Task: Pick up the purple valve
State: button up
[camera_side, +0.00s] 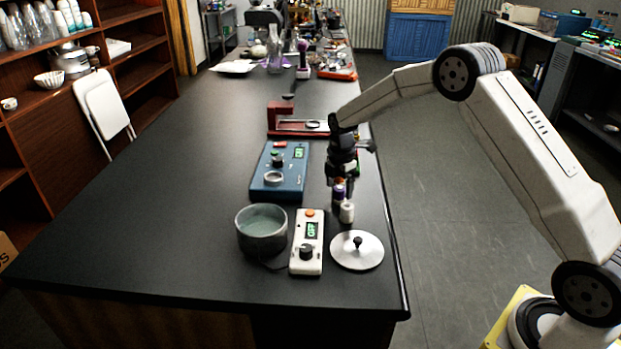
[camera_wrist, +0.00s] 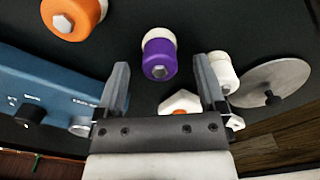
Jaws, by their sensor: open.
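The purple valve (camera_wrist: 160,60) shows in the wrist view as a purple cap with a cream part behind it, just past and between my two open fingertips. My gripper (camera_wrist: 163,72) is open with nothing between its fingers. In the side view the purple valve (camera_side: 338,193) stands on the black table, directly below my gripper (camera_side: 341,172), which points down. The gripper partly hides the valve's top from the side. An orange valve (camera_wrist: 75,18) lies further off at the upper left of the wrist view. A white valve (camera_wrist: 222,70) is close beside the right finger.
On the table are a blue control box (camera_side: 268,187), a grey pot (camera_side: 242,236), a white controller (camera_side: 298,264) and a round metal lid (camera_side: 345,258). A red stand (camera_side: 281,116) is behind my gripper. The table's left side is clear.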

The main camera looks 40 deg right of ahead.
jog(key=shift+f, duration=0.8)
grip_shut()
